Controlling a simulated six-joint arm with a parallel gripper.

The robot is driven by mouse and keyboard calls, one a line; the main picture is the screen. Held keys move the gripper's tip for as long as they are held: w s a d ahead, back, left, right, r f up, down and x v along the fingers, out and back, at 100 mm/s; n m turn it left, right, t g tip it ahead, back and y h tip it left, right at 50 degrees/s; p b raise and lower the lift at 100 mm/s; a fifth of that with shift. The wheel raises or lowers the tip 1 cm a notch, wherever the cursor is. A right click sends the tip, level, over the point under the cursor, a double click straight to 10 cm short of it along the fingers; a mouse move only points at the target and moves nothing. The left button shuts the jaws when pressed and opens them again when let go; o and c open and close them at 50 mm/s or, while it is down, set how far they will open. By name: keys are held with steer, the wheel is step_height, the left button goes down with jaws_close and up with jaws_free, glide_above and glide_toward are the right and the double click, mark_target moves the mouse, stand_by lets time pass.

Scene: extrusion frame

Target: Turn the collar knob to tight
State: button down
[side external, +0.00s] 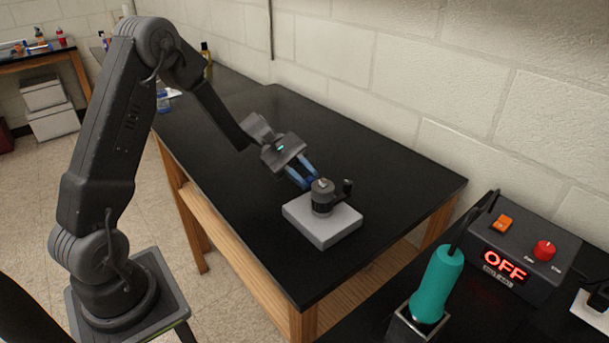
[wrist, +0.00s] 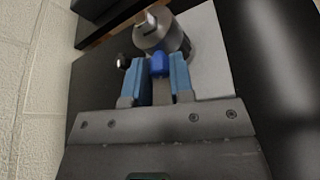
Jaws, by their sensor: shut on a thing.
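A dark round collar (side external: 322,198) stands on a light grey square block (side external: 322,226) on the black table. A black handle (side external: 347,188) sticks up on its right side. In the wrist view the metal collar (wrist: 152,37) is at the top, with a black knob (wrist: 122,62) at its left and a blue knob (wrist: 160,66) facing me. The finger contact is partly hidden in the side view.
The black tabletop (side external: 260,140) is clear around the block, and a block wall (side external: 430,90) runs behind it. At the lower right are a control box (side external: 520,250) reading OFF and a teal-handled tool (side external: 437,283) in a holder.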

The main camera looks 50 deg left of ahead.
stand_by(0.3)
steer(key=m+t, duration=0.1)
steer(key=m, duration=0.1)
steer(key=shift+s+f+m+t+h, duration=0.1)
steer(key=shift+s+m+t+h, duration=0.05)
steer(key=shift+m+t+h, duration=0.2)
steer(key=shift+s+f+m+t+h, duration=0.1)
steer(key=shift+m+t+h, duration=0.15)
steer(key=shift+m+t, duration=0.85)
steer(key=shift+m+g, duration=0.35)
steer(key=shift+m, duration=0.1)
steer(key=c, duration=1)
jaws_free()
